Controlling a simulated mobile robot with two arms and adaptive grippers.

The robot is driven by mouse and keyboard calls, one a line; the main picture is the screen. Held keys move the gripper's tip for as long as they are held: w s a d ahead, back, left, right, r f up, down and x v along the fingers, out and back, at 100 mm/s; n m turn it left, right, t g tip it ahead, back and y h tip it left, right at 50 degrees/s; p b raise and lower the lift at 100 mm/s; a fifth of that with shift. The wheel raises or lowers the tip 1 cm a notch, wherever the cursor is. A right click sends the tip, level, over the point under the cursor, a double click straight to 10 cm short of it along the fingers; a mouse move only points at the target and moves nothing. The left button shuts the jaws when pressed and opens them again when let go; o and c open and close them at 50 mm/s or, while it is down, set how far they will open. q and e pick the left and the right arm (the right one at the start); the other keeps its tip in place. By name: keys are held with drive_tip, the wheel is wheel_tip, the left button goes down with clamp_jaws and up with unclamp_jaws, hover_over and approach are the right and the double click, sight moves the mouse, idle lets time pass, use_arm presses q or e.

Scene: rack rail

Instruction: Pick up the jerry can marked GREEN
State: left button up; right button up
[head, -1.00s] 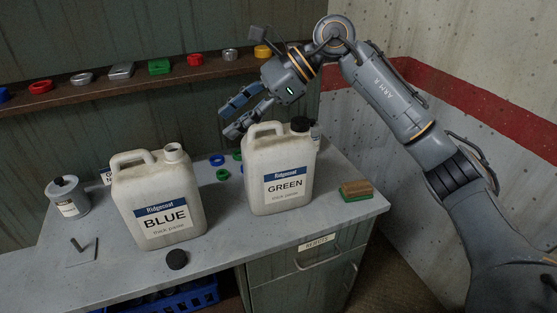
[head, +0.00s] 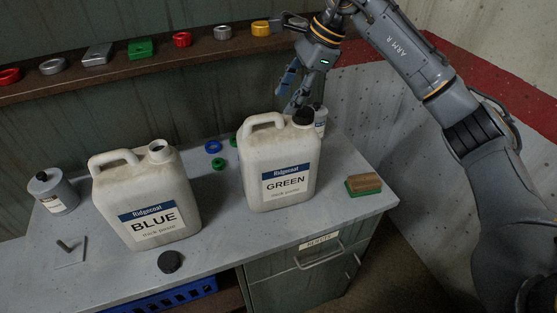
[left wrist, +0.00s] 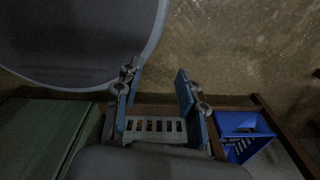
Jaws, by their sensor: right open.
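The jerry can marked GREEN (head: 283,165) stands upright on the grey bench in the head view, off-white, with a black cap and a handle at its top left. A similar can marked BLUE (head: 150,200) stands to its left, its neck open. My right gripper (head: 290,92) is open, with its fingers pointing down just above and behind the top of the GREEN can. The can partly hides the lower fingertip, so I cannot tell whether it touches. My left gripper (left wrist: 156,92) shows only in the left wrist view, open and empty, away from the cans.
A wood-backed green scrubber (head: 363,184) lies right of the GREEN can. A small bottle (head: 319,117) stands behind it. A black cap (head: 170,262) lies near the front edge. A grey tin (head: 53,192) stands at left. A shelf (head: 180,57) with small parts runs behind. A blue crate (left wrist: 243,135) sits low.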

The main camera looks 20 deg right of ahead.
sight(275, 113)
drive_tip(key=shift+a+f+p, duration=0.65)
drive_tip(key=shift+a+p, duration=0.1)
drive_tip(key=shift+a, duration=0.05)
drive_tip(key=shift+p+x, duration=0.3)
drive_tip(key=shift+x, duration=0.95)
drive_tip(key=shift+w+f, duration=0.2)
drive_tip(key=shift+f, duration=0.15)
drive_tip(key=shift+s+a, duration=0.1)
drive_tip(key=shift+c, duration=0.4)
clamp_jaws()
use_arm(q)
drive_tip(key=shift+w+d+r, duration=0.2)
drive_tip(key=shift+w+r, duration=0.3)
drive_tip(key=shift+r, duration=0.1)
drive_tip(key=shift+w+d+r, duration=0.15)
drive_tip(key=shift+w+r, duration=0.3)
drive_tip(key=shift+r, duration=0.15)
use_arm(e)
drive_tip(key=shift+r, duration=0.2)
